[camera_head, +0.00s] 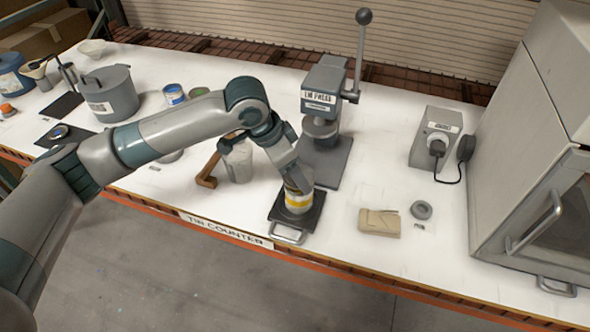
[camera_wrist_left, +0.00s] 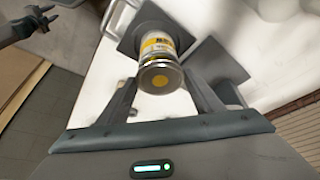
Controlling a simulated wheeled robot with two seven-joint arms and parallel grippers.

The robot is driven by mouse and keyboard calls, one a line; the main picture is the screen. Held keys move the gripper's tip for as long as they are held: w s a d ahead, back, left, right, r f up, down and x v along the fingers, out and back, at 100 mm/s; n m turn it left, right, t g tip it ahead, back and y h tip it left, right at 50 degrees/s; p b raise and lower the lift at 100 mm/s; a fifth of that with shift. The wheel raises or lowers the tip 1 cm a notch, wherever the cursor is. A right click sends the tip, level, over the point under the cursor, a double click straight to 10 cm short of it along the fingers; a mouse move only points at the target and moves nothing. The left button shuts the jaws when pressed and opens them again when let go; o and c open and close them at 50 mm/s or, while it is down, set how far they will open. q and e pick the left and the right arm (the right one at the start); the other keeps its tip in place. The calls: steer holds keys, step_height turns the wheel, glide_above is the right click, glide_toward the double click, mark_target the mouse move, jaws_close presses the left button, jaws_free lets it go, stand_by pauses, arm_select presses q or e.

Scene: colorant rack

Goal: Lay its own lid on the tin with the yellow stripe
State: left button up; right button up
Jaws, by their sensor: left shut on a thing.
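The tin with the yellow stripe (camera_head: 298,202) stands upright on a dark square plate (camera_head: 316,217) with a metal handle, at the counter's front edge. It also shows in the left wrist view (camera_wrist_left: 157,44). My left gripper (camera_head: 296,180) points down over the tin. In the wrist view, its fingers (camera_wrist_left: 162,84) are shut on a silver lid with a yellow dot (camera_wrist_left: 160,81). The lid is at the tin's mouth; I cannot tell whether it touches the rim. A dark gripper shape, apparently my right gripper (camera_wrist_left: 45,17), shows at the wrist view's top left; its jaws are unclear.
The grey tin press (camera_head: 323,115) stands just behind the tin. A jug (camera_head: 238,160) and a brown wooden handle (camera_head: 207,172) are left of it. A tan block (camera_head: 379,223) and a grey ring (camera_head: 421,210) lie right. A grey cabinet (camera_head: 530,150) bounds the right side.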

arm_select(q)
steer(key=shift+f, duration=0.7)
stand_by(0.3)
steer(key=o, duration=1.1)
steer(key=shift+r, duration=0.1)
steer(key=shift+s+a+r+b, duration=0.1)
steer(key=shift+a+r+b, duration=0.1)
steer(key=shift+r+b, duration=0.15)
steer(key=b+v, duration=0.4)
steer(key=v, duration=1.2)
steer(key=shift+r, duration=0.2)
steer(key=shift+s+f, duration=0.1)
steer(key=shift+s, duration=0.05)
